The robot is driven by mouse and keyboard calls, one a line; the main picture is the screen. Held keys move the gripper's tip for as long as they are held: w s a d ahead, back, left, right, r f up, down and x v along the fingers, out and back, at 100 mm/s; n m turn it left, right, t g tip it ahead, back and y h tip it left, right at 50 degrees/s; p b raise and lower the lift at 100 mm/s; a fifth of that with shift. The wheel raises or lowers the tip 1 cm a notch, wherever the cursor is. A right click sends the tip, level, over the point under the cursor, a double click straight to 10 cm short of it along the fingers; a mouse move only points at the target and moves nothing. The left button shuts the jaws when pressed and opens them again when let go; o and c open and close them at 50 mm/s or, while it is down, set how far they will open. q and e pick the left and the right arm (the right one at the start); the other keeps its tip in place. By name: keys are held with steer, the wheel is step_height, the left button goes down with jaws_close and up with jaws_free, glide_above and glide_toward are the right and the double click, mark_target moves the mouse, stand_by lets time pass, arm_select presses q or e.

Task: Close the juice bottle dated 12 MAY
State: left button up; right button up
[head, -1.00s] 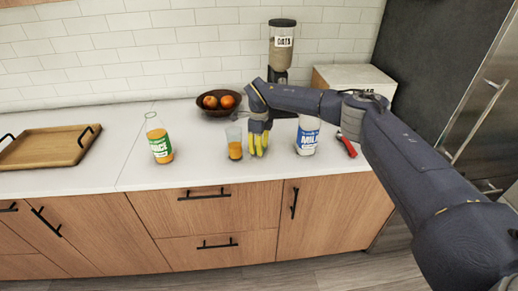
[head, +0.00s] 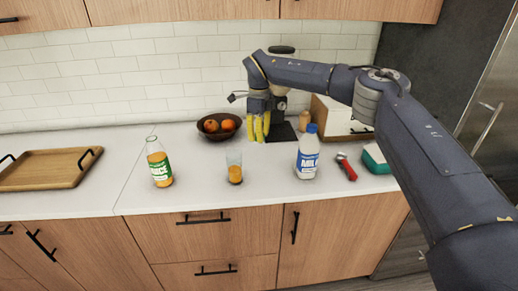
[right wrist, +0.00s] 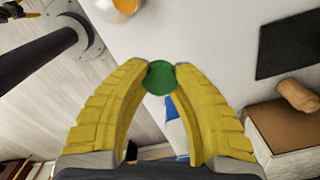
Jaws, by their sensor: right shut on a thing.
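The juice bottle (head: 160,168) stands upright on the counter at left in the head view. It is clear, with a green label and orange juice, and its neck is uncapped; I cannot read a date. My right gripper (head: 259,127) has yellow fingers and hangs above the counter, behind and right of the juice glass. In the right wrist view my right gripper (right wrist: 160,80) is shut on a round green cap (right wrist: 160,76) between its fingertips. The cap does not show clearly in the head view. My left gripper is out of view.
A glass with juice (head: 235,172) stands between the juice bottle and the milk bottle (head: 307,158). A fruit bowl (head: 207,134), a wooden tray (head: 45,172), a red-handled tool (head: 346,168) and a teal item (head: 376,157) also sit there. The counter between juice bottle and glass is clear.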

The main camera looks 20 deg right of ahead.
steer(key=shift+r, duration=1.75)
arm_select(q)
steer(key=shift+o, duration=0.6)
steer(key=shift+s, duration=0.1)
